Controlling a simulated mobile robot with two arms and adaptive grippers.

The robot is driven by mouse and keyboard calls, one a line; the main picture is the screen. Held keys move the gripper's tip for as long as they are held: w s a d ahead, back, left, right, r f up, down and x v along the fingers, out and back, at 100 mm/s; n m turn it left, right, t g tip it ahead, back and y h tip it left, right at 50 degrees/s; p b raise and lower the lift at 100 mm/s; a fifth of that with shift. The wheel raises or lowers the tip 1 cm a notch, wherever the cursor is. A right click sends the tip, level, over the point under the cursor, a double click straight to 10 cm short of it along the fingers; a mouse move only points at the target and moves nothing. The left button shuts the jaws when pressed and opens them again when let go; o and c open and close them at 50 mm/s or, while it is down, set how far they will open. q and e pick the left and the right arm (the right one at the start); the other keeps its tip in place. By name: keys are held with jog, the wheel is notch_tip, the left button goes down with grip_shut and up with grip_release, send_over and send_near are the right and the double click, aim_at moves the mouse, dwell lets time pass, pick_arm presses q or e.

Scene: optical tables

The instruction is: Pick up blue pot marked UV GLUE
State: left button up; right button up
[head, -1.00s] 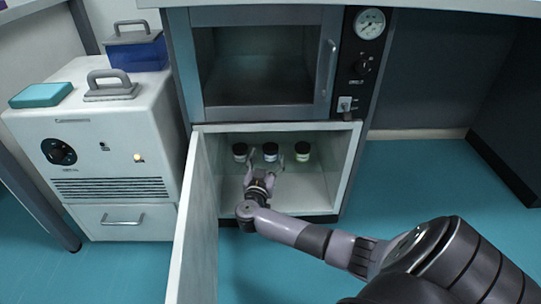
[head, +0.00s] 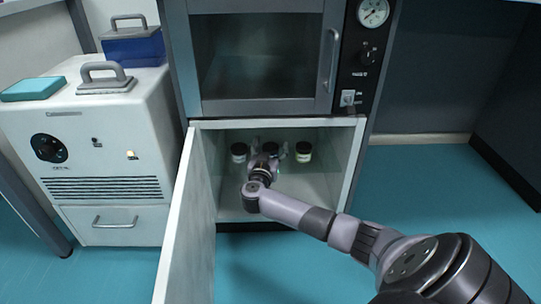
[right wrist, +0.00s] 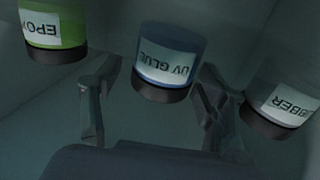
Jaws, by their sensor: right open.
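The blue pot marked UV GLUE (right wrist: 170,57) is in the middle of the right wrist view, its label upside down and its dark lid towards me. In the head view it is the middle pot (head: 270,147) in the low open cabinet, partly hidden by my gripper. My right gripper (head: 268,152) is open inside the cabinet, in front of this pot. In the right wrist view its fingers (right wrist: 159,78) lie on either side of the pot, with gaps; I cannot tell how far they reach along it. My left gripper is not in view.
The cabinet door (head: 182,220) is open at the left. Cabinet walls enclose my gripper.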

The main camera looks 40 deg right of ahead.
jog(key=c, duration=1.4)
